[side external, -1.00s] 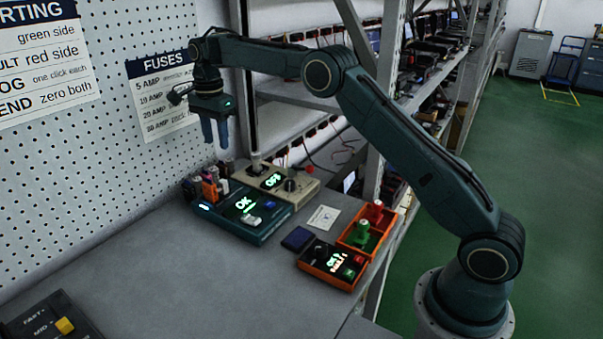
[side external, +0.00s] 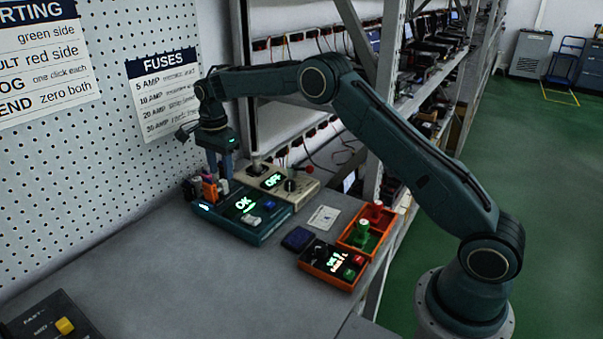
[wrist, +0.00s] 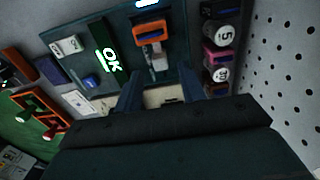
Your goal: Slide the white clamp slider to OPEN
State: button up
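The white clamp slider (side external: 251,219) sits on the front of the teal tester (side external: 262,232), below its green "OK" display. In the wrist view the white slider (wrist: 67,46) is at the upper left, beside the display; its marking is too small to read. My gripper (side external: 219,172) is above the back left of the tester, near the orange part (side external: 210,189), and apart from the slider. In the wrist view my gripper (wrist: 162,92) has its two fingers spread with nothing held between them.
A beige unit (side external: 298,185) reading "OFF" with knobs stands behind the tester. An orange-framed box (side external: 333,278) and an orange tray (side external: 357,243) are to the right. A pegboard wall (side external: 100,150) bounds the left.

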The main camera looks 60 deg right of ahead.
aim_at(222, 181)
jog(key=shift+f, duration=2.45)
grip_shut()
